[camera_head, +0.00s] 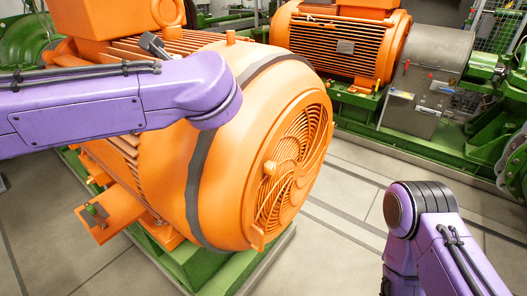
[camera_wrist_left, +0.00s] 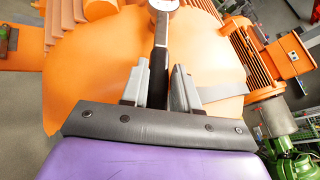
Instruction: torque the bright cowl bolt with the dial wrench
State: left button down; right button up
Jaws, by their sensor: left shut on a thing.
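In the left wrist view, my left gripper (camera_wrist_left: 160,90) is shut on the dark handle of the dial wrench (camera_wrist_left: 161,45). The round pale dial shows at the top edge, partly cut off. The wrench is over the orange motor cowl (camera_wrist_left: 95,60); I cannot tell whether it touches. I cannot make out the bright cowl bolt in either view. My right arm shows at the lower right, but its gripper is out of view.
A round fan grille (camera_head: 295,175) faces right on the cowl's end. A second orange motor (camera_head: 340,45) and a grey housing (camera_head: 425,75) stand behind on green bases. An orange foot (camera_head: 110,213) juts out at the left. The tiled floor (camera_head: 335,215) between the machines is clear.

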pick_arm(q)
jog(key=shift+a+f+b, duration=0.15)
jog(key=shift+a+b, duration=0.15)
jog(key=shift+b, duration=0.1)
jog(key=shift+d+r, duration=0.15)
jog(key=shift+r, duration=0.05)
jog(key=shift+r, duration=0.15)
dwell(0.8)
jog(key=shift+s+d, duration=0.1)
dwell(0.8)
jog(key=shift+s+a+r, duration=0.3)
jog(key=shift+r, duration=0.35)
dwell(1.3)
